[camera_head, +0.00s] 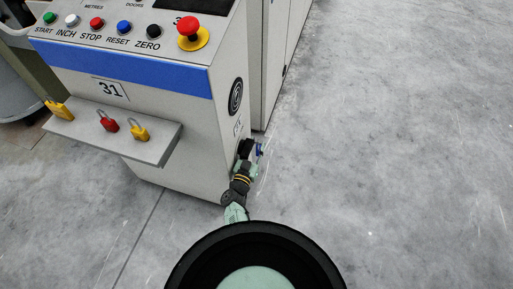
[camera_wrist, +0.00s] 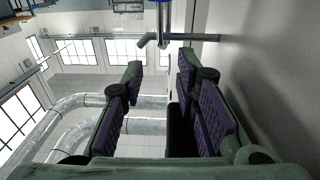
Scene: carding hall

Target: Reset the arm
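My gripper (camera_head: 246,160) is low beside the right side of the grey control cabinet, with my arm reaching down to it. In the wrist view my gripper (camera_wrist: 160,70) has its two green fingers with purple ridged pads spread apart, and nothing is between the pads.
The cabinet's blue-banded panel (camera_head: 120,68) carries coloured buttons and a red emergency stop (camera_head: 188,27). A shelf (camera_head: 150,148) on its front holds a red padlock (camera_head: 108,122) and yellow ones. Grey floor (camera_head: 400,150) to the right is clear.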

